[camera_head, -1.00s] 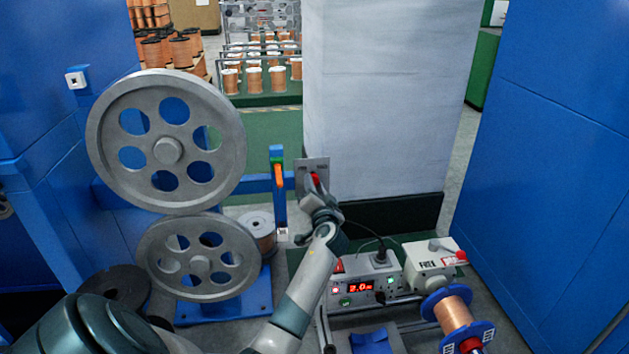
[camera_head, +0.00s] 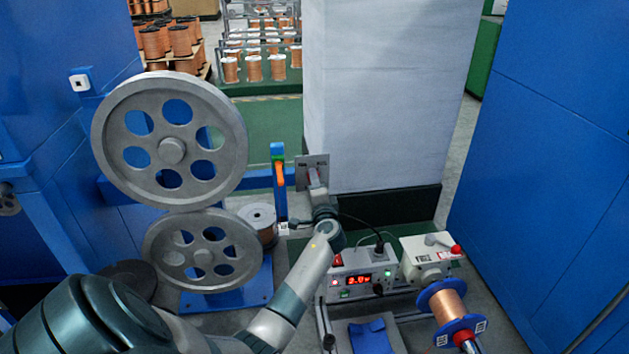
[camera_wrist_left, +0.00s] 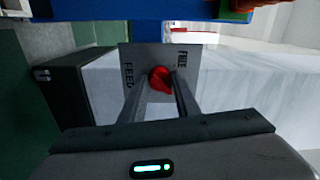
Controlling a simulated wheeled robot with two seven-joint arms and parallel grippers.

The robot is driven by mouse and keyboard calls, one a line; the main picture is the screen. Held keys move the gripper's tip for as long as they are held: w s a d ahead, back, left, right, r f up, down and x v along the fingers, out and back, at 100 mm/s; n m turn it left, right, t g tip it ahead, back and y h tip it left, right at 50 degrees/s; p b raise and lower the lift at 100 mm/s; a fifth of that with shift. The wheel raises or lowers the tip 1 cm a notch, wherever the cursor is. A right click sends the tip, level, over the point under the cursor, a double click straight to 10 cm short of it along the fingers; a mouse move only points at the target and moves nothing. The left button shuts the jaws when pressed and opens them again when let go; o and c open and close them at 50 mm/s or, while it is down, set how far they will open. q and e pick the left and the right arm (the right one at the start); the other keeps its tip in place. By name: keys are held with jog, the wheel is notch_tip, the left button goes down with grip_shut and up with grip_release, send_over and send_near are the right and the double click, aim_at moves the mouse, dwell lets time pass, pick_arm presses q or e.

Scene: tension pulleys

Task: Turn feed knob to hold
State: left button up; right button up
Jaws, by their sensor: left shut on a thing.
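The feed knob (camera_wrist_left: 160,78) is red and sits on a grey plate (camera_wrist_left: 135,62) in the left wrist view. The plate carries the word FEED on its left and another word, hard to read, at its upper right. In the head view the plate (camera_head: 312,162) stands in front of the white pillar, and my gripper mostly hides the knob. My left gripper (camera_head: 315,176) reaches up to the plate. In the left wrist view its two fingers (camera_wrist_left: 159,92) are on either side of the knob, shut on it. My right gripper is not in view.
Two grey pulley wheels (camera_head: 112,125) stand at the left. An orange-handled blue post (camera_head: 279,185) is just left of the plate. A control box with a red display (camera_head: 338,283) and a copper spool (camera_head: 449,307) are at the lower right. A blue cabinet (camera_head: 560,150) fills the right side.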

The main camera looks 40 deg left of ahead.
pick_arm(q)
jog(key=shift+f, duration=0.1)
jog(key=o, duration=1)
jog(key=shift+o, duration=0.2)
jog(key=shift+d, duration=0.15)
jog(key=p+v, duration=0.1)
jog(key=v, duration=1.6)
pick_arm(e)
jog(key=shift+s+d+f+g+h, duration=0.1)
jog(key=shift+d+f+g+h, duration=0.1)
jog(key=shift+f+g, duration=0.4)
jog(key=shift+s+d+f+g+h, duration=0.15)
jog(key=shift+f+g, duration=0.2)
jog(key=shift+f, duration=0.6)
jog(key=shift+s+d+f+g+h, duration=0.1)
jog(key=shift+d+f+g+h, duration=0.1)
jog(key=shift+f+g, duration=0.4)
pick_arm(q)
jog(key=shift+s+d, duration=0.1)
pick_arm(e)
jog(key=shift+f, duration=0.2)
